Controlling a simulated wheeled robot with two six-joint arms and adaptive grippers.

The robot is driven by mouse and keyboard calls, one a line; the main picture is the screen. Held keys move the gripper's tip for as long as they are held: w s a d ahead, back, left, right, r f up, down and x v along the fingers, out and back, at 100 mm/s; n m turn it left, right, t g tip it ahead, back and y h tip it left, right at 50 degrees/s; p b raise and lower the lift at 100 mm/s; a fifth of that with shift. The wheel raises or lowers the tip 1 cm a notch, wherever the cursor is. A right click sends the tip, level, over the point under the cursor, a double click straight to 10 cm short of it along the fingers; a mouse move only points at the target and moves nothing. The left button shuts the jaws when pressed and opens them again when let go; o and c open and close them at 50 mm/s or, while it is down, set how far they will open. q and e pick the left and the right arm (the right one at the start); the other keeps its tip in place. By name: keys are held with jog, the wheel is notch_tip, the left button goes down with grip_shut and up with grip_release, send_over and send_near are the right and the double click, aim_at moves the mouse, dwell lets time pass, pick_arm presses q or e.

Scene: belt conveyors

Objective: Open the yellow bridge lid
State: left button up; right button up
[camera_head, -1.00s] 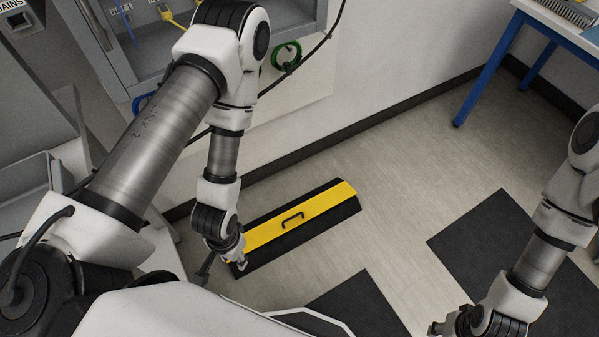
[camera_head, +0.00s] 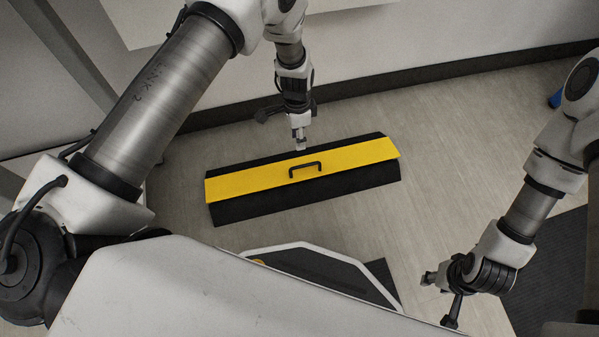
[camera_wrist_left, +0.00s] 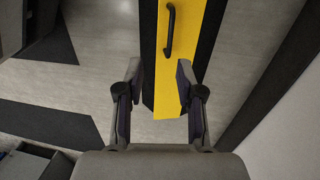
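The yellow bridge lid (camera_head: 245,183) lies flat along the top of a black floor bridge (camera_head: 270,206), and looks closed. A black handle (camera_head: 305,169) stands up near the middle of the lid. The handle also shows in the left wrist view (camera_wrist_left: 169,32), ahead of the fingers. My left gripper (camera_head: 300,147) is above the far edge of the bridge, near the handle and apart from it. In the left wrist view my left gripper (camera_wrist_left: 160,78) is open and empty. My right gripper (camera_head: 428,279) is at the lower right, away from the bridge; its fingers are too small to judge.
The wall with its dark skirting (camera_head: 400,88) runs behind the bridge. Bare floor (camera_head: 460,130) lies to the right of it. A dark mat (camera_head: 555,262) is at the lower right.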

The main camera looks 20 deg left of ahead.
pick_arm(q)
jog(key=b, duration=0.6)
send_near(304, 165)
jog(key=f+b, duration=0.1)
jog(key=f, duration=0.1)
jog(key=f+b, duration=0.1)
jog(key=f, duration=0.2)
jog(key=s+f+b, duration=0.1)
jog(key=f+b, duration=0.1)
jog(key=f, duration=0.1)
jog(key=shift+d+f, duration=0.1)
jog(key=shift+d, duration=0.15)
pick_arm(e)
notch_tip(304, 165, down, 14)
jog(key=shift+w+r, duration=0.15)
jog(key=shift+w, duration=0.2)
pick_arm(q)
grip_shut()
pick_arm(e)
jog(key=shift+d, duration=0.1)
